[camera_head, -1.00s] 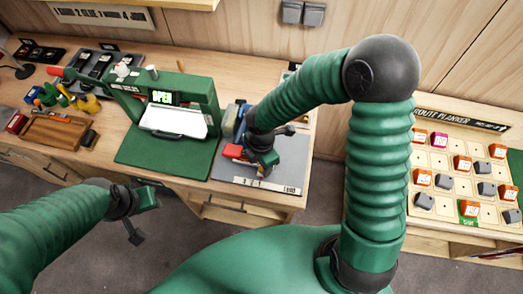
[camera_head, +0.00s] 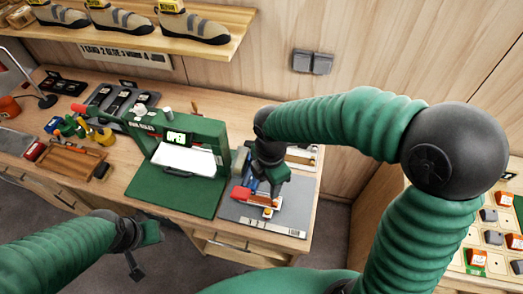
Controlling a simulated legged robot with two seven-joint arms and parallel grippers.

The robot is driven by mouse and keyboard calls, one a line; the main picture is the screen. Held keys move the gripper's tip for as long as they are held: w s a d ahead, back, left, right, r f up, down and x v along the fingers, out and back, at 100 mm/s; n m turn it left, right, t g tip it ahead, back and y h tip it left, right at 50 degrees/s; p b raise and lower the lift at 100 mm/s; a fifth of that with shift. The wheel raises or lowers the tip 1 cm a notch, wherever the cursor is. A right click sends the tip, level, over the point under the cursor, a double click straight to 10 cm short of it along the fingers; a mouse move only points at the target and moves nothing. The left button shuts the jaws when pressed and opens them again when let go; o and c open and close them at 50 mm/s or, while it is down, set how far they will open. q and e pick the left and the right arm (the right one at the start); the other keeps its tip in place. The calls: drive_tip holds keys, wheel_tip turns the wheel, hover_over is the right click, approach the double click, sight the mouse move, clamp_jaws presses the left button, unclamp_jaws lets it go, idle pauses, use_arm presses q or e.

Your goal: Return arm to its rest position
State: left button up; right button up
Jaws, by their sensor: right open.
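My right arm (camera_head: 350,115), green and ribbed with a dark elbow, arches in from the right. Its right gripper (camera_head: 266,194) is open and points down over the grey mat (camera_head: 285,219) at the bench's right end. A small item with orange and white parts (camera_head: 265,202) lies just below the fingers; contact cannot be told. My left gripper (camera_head: 143,248) hangs in front of the bench at lower left, apart from everything. Its jaws are too unclear to read.
A wooden tray (camera_head: 70,161) and small tools lie further left. Shoes stand on a wall shelf (camera_head: 140,50). A route board with blocks (camera_head: 490,262) is at far right.

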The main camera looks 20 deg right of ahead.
drive_tip(key=s+d+f+m+t+b, duration=0.1)
drive_tip(key=s+d+f+m+b, duration=0.1)
drive_tip(key=m, duration=0.8)
drive_tip(key=s+d+f+m+t+b, duration=0.1)
drive_tip(key=s+d+f+m, duration=0.2)
drive_tip(key=m, duration=0.7)
drive_tip(key=shift+s+d+f+m+t+b, duration=0.3)
drive_tip(key=shift+d+f+b, duration=0.1)
drive_tip(key=shift+d+f, duration=0.3)
drive_tip(key=shift+w+a, duration=0.1)
